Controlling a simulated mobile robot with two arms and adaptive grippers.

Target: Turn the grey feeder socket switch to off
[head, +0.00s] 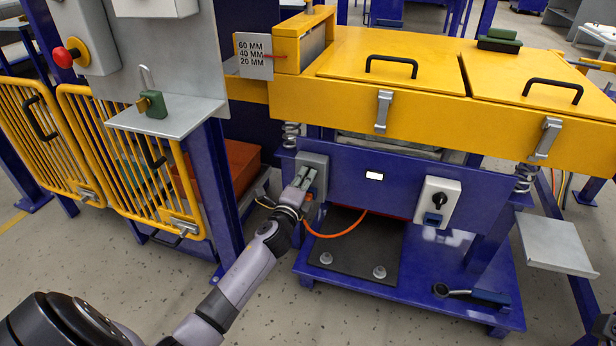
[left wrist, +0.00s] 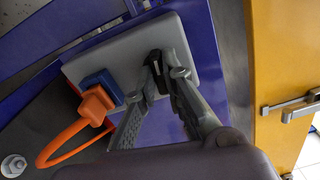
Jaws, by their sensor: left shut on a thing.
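The grey feeder socket (head: 318,164) is a box on the blue frame of the yellow-topped machine. In the left wrist view its grey plate (left wrist: 110,50) carries a black switch knob (left wrist: 154,72) and a blue outlet (left wrist: 102,80) with an orange plug (left wrist: 95,104) in it. My left gripper (head: 306,176) is at the socket; in the left wrist view its fingers (left wrist: 160,78) are closed around the black knob. The fingers hide part of the knob, so its setting cannot be read.
An orange cable (head: 345,232) loops below the socket. A second, white switch box (head: 437,202) with a black knob sits further right. A yellow barred gate (head: 130,165) stands left of my arm. A wrench (head: 455,291) lies on the blue base.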

